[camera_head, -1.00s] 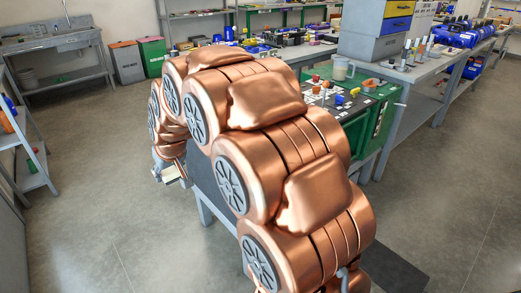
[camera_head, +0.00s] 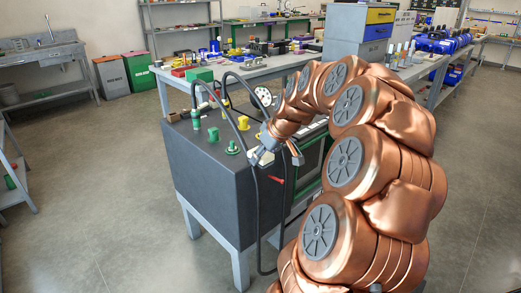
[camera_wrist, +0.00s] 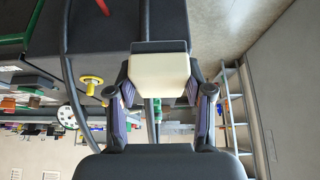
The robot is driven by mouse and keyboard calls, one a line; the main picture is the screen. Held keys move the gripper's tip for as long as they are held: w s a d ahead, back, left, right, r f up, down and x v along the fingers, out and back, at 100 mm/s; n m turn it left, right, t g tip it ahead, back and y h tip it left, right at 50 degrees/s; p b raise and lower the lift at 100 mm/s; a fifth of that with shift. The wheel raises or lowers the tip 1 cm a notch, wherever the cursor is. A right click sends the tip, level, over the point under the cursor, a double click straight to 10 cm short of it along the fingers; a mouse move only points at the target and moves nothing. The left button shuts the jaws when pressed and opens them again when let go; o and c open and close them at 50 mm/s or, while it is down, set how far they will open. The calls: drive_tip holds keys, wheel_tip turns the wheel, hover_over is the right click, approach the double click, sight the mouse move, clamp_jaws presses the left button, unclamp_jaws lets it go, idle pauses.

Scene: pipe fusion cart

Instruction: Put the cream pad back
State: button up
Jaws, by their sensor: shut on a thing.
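The cream pad (camera_wrist: 158,76) is a pale rounded block with a dark strip along one edge. My gripper (camera_wrist: 159,88) is shut on it, one finger on each side, in the wrist view. In the head view my gripper (camera_head: 266,153) holds the pad (camera_head: 261,159) at the right side of the dark cart's top. Whether the pad touches the cart cannot be told. The fingers hide the pad's sides.
The dark cart (camera_head: 212,190) carries yellow knobs (camera_head: 243,122), a green knob (camera_head: 232,148) and looping black hoses (camera_head: 257,215). A red-handled part (camera_head: 276,179) is close below my gripper. A cluttered bench (camera_head: 225,75) stands behind.

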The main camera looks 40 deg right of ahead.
drive_tip(key=w+d, duration=0.3)
drive_tip(key=w+d+f, duration=0.1)
drive_tip(key=w+d, duration=0.6)
drive_tip(key=w, duration=0.1)
drive_tip(key=shift+d+f+p, duration=0.15)
drive_tip(key=shift+f+p, duration=0.1)
drive_tip(key=shift+p, duration=0.15)
drive_tip(key=shift+w, duration=0.1)
drive_tip(key=shift+d+f, duration=0.1)
drive_tip(key=shift+d, duration=0.05)
drive_tip(key=shift+f, duration=1.65)
drive_tip(key=shift+f, duration=0.2)
drive_tip(key=o, duration=1.1)
drive_tip(key=shift+r, duration=0.15)
